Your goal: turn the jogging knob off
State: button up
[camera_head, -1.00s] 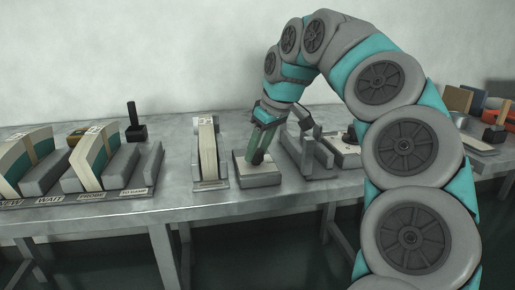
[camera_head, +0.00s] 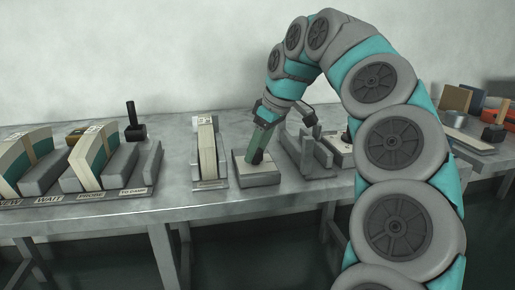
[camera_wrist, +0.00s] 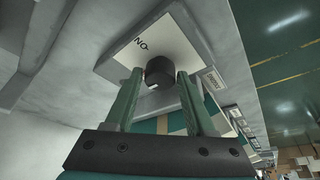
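The jogging knob (camera_wrist: 160,70) is a short black cylinder on a pale plate (camera_wrist: 127,48) marked with letters that look like "ON", turned in the wrist view. In the head view the knob (camera_head: 256,157) is mostly behind my gripper, on a grey box (camera_head: 257,179) on the table. My gripper (camera_wrist: 160,71) points down at it, with one green finger on each side of the knob. Small gaps seem to show between fingers and knob, so it looks open around it. My gripper also shows in the head view (camera_head: 259,146).
A slotted holder with an upright pale block (camera_head: 208,150) stands close left of the box. Grey upright fixtures (camera_head: 305,150) stand close right. Labelled racks (camera_head: 105,193) and a black-handled tool (camera_head: 134,125) are further left. The front table strip (camera_head: 220,203) is clear.

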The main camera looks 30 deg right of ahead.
jog(key=o, duration=0.3)
jog(key=shift+r, duration=0.1)
jog(key=shift+v, duration=3.8)
jog(key=shift+s+a, duration=0.1)
